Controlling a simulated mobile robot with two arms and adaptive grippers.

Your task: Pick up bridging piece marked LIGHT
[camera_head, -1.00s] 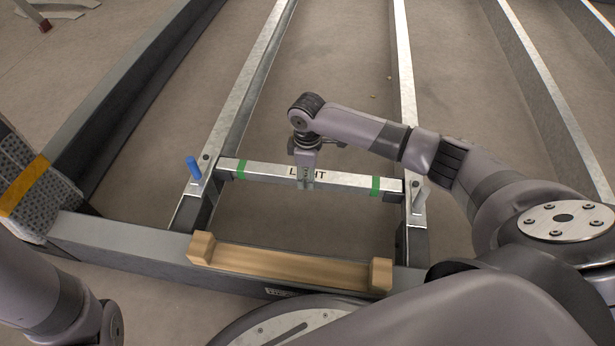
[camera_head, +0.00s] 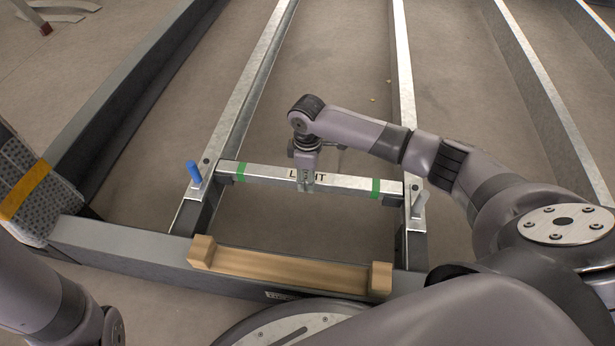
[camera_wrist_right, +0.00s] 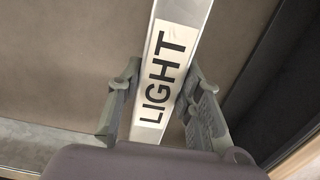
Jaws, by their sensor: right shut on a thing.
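The bridging piece marked LIGHT (camera_head: 345,181) is a pale metal bar with a green band near each end. It spans two metal rails in the head view. Its black LIGHT label (camera_wrist_right: 163,75) shows large in the right wrist view. My right gripper (camera_head: 305,185) points down at the middle of the piece and is shut on it, one finger on each side. The fingers (camera_wrist_right: 160,100) flank the bar in the wrist view and partly cover the label in the head view. The piece still lies level between the rails. My left gripper is out of view.
A blue peg (camera_head: 193,172) stands at the piece's left end and a grey peg (camera_head: 420,202) at its right end. A wooden piece with raised ends (camera_head: 290,268) lies on the near beam (camera_head: 130,247). Long rails run away, with open floor between them.

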